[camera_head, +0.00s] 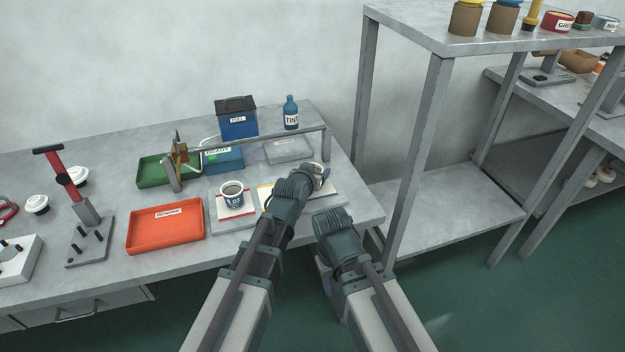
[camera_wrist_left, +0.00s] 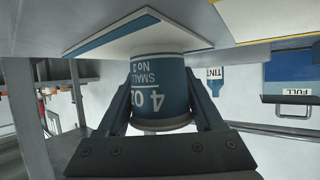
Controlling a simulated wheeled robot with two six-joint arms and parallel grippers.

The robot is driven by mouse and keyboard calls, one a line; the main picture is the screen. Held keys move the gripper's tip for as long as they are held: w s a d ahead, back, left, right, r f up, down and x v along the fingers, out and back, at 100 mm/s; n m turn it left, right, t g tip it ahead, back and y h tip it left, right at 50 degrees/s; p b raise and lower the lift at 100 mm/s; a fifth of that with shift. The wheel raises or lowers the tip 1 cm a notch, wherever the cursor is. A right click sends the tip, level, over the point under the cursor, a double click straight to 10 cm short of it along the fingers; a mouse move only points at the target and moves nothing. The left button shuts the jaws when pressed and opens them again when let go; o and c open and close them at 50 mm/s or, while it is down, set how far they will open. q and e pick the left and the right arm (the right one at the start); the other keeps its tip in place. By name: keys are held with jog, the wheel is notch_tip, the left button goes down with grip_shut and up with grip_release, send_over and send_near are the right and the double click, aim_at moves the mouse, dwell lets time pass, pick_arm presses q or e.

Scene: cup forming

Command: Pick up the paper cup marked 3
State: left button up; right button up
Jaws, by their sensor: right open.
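The paper cup marked 3 (camera_wrist_left: 160,95) is blue with white lettering reading "4 OZ SMALL No 3". In the left wrist view it shows upside down against a white mat with a blue border (camera_wrist_left: 105,35); I cannot tell whether it still touches the mat. My left gripper (camera_wrist_left: 160,78) has a finger against each side of the cup and looks shut on it. In the head view my left gripper (camera_head: 318,176) is at the right end of the table and hides most of the cup. My right gripper (camera_head: 333,222) is lower, off the table's front edge; its fingers are hard to see.
Another cup (camera_head: 232,189) stands on a red-bordered mat (camera_head: 250,210); a yellow-bordered mat (camera_head: 264,192) lies beside it. An orange tray (camera_head: 165,228), green tray (camera_head: 152,172), blue FULL bin (camera_head: 237,122) and TINT bottle (camera_head: 291,115) are on the table. A metal shelf (camera_head: 432,110) stands right.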

pick_arm(q)
jog(key=c, duration=0.7)
jog(key=shift+r, duration=0.15)
